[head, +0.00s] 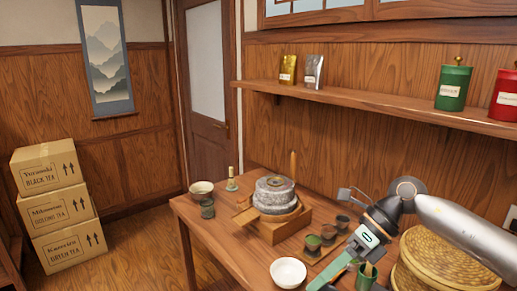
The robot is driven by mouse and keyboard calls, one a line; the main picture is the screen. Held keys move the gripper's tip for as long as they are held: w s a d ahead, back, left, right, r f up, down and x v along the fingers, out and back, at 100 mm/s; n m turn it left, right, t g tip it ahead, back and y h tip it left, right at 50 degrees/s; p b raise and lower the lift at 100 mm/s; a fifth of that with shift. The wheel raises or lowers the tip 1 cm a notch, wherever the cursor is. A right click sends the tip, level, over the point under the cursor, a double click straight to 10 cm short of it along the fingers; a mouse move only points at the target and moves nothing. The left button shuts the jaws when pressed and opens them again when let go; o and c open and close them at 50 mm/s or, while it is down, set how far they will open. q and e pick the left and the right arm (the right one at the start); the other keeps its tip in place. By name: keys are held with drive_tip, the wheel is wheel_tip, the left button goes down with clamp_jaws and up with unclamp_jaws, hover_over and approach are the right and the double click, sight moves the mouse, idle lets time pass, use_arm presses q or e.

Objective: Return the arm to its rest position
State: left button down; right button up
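My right arm comes in from the right edge, over the right part of the wooden table (228,235). Its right gripper (357,279) points down toward the front of the table. The two fingers are spread apart, with one toward the lower left and one straight down. A small green cup (366,279) with light utensils in it shows between the fingers. I see nothing gripped, and I cannot tell whether the fingers touch the cup. My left arm and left gripper are not in view.
A stone mill (274,193) stands mid-table. Small dark cups (313,242) and a white bowl (288,272) are nearby. A woven basket (440,262) sits below my forearm. A shelf (400,108) with canisters is above. Stacked boxes (58,205) stand left, with free floor beside them.

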drive_tip(key=s+a+f+m+t+y, duration=0.1)
drive_tip(key=s+a+m+t+y, duration=0.25)
drive_tip(key=a+m+y, duration=0.95)
drive_tip(key=w+d+f+m+t+h, duration=0.1)
drive_tip(key=d+f+m+t+h, duration=0.3)
drive_tip(key=f+m+t+h, duration=0.45)
drive_tip(key=d+f+m+t+h, duration=0.55)
drive_tip(key=f+m, duration=0.35)
drive_tip(key=m, duration=0.5)
drive_tip(key=s+d+f+m+g+h, duration=0.2)
drive_tip(key=s+d+f+m+g, duration=0.1)
drive_tip(key=s+f, duration=0.4)
drive_tip(key=s+d+f+m+g+h, duration=0.3)
drive_tip(key=s+d+f+m, duration=0.1)
drive_tip(key=s+f, duration=0.3)
wheel_tip(320, 180, down, 2)
drive_tip(key=shift+s+m, duration=0.3)
drive_tip(key=shift+m, duration=0.25)
